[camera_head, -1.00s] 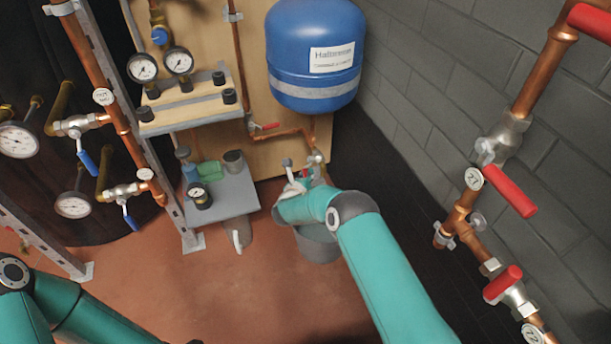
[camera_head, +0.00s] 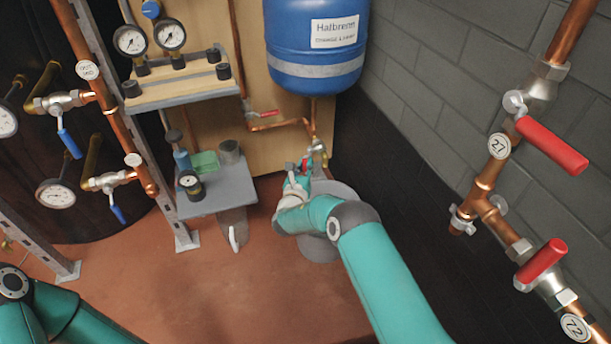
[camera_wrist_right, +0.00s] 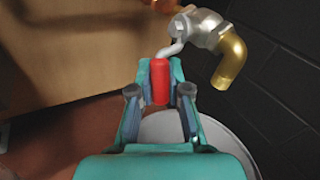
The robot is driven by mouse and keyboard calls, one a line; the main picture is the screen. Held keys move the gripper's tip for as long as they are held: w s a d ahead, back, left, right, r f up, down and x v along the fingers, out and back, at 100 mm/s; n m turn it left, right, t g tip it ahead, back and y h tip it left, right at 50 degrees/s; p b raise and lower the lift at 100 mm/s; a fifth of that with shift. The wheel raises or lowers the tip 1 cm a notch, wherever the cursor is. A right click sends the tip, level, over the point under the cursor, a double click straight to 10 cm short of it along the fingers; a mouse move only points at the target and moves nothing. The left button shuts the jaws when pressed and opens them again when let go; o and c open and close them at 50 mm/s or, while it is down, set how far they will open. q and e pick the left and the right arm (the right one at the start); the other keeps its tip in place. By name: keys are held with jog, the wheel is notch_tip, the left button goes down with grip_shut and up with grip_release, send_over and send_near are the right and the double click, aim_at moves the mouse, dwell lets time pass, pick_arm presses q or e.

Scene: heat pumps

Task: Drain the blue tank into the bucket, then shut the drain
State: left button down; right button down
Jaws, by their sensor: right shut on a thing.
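The blue tank (camera_head: 316,45) hangs on the wooden panel at the top of the head view. Below it is the drain valve (camera_head: 317,147); the right wrist view shows its silver body (camera_wrist_right: 205,28) and brass spout (camera_wrist_right: 231,60) pointing down. My right gripper (camera_head: 302,172) is at the valve, shut on its red lever handle (camera_wrist_right: 160,82). The grey bucket (camera_head: 318,248) stands on the floor below the valve, partly hidden by my right arm; its rim (camera_wrist_right: 232,142) shows under the gripper. I see no water stream. My left gripper is out of view; only its arm shows.
A small grey shelf (camera_head: 222,192) with a gauge and containers stands left of the bucket. A red-handled valve (camera_head: 263,114) sits on the pipe by the tank. Copper pipes with red levers (camera_head: 552,145) are at right. Floor at the front is clear.

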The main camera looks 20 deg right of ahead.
jog(key=shift+w+a+f+m+t+h, duration=0.1)
jog(key=shift+w+f+m+t+h, duration=0.1)
jog(key=shift+w+m+t+h, duration=0.35)
jog(key=shift+w+a+f+m+t+h, duration=0.1)
jog(key=shift+w+f+m+t+h, duration=0.1)
jog(key=shift+m+t+h, duration=0.5)
jog(key=shift+w+r+m+t, duration=0.1)
jog(key=shift+w+m+t, duration=0.05)
jog(key=shift+m+t, duration=0.1)
jog(key=c, duration=1.1)
grip_release()
jog(key=shift+d, duration=0.1)
jog(key=v, duration=1.2)
